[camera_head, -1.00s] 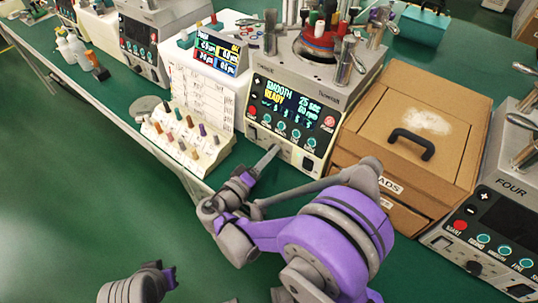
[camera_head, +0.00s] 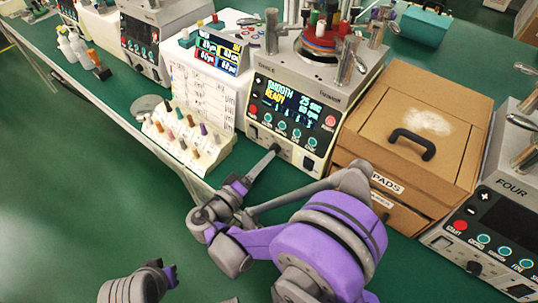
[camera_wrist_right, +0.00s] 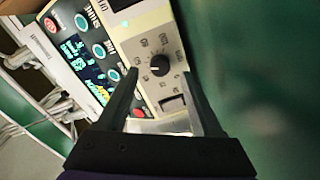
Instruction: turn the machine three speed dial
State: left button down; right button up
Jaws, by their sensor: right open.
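Machine three (camera_head: 318,135) stands at the middle of the bench, its lit screen reading SMOOTH READY. Its speed dial (camera_wrist_right: 159,65) is a black round knob with a pale pointer mark, on a cream panel with printed marks around it. My right gripper (camera_wrist_right: 160,76) is open, with one finger on each side of the dial in the right wrist view. I cannot tell whether the fingers touch it. In the head view the right gripper (camera_head: 274,150) is at the lower front panel and hides part of it.
A cardboard box labelled PADS (camera_head: 440,130) stands close to the right of machine three. Machine four (camera_head: 500,225) is further right. A rack of coloured pegs (camera_head: 190,140) sits to the left. The floor in front of the bench is clear.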

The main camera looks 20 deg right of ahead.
jog(key=v, duration=0.7)
jog(key=shift+s+a, duration=0.1)
jog(key=shift+a, duration=0.1)
